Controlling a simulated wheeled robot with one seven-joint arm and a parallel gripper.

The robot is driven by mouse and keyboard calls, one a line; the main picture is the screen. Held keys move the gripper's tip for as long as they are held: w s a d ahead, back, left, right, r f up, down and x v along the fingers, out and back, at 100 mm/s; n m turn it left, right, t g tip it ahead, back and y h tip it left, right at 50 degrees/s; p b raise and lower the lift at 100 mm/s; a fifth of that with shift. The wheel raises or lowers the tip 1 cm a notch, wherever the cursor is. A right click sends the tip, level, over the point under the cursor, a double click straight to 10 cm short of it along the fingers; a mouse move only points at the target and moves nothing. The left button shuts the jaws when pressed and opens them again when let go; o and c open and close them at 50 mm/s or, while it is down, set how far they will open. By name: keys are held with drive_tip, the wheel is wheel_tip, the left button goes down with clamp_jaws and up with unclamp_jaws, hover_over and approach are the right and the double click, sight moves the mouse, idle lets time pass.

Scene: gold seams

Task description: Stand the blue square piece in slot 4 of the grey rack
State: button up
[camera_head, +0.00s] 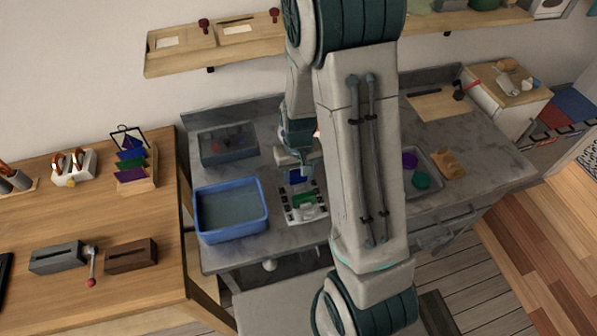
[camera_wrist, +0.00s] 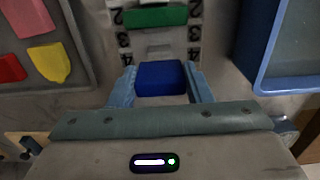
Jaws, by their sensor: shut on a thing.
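My gripper (camera_wrist: 160,88) is shut on the blue square piece (camera_wrist: 161,77), which sits between its two fingers. In the head view the blue piece (camera_head: 295,175) is just behind the grey rack (camera_head: 318,213) or over its back end. The rack (camera_wrist: 195,35) has rows numbered 2, 3 and 4 in the wrist view, and the piece is at the number 4 end. The piece and fingers hide that end, so I cannot tell whether it touches the slot. A green piece (camera_wrist: 156,15) stands by number 2. The number 3 place looks empty.
A blue tub (camera_head: 230,238) stands left of the rack, and its rim (camera_wrist: 268,60) shows at the right in the wrist view. My arm covers much of the counter's middle.

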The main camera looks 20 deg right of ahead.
drive_tip(key=shift+f+b, duration=1.25)
drive_tip(key=shift+f, duration=0.15)
idle(0.4)
drive_tip(key=o, duration=1.1)
drive_tip(key=shift+r, duration=0.15)
drive_tip(key=shift+r+p, duration=2.6)
drive_tip(key=shift+r, duration=0.85)
drive_tip(key=s+r+t, duration=0.1)
drive_tip(key=s+r, duration=0.3)
drive_tip(key=r, duration=0.3)
drive_tip(key=s+r+t, duration=0.1)
drive_tip(key=s+r, duration=0.4)
drive_tip(key=r, duration=0.2)
drive_tip(key=s+r+t, duration=0.1)
drive_tip(key=s+r, duration=0.4)
drive_tip(key=r, duration=0.2)
drive_tip(key=shift+t, duration=0.3)
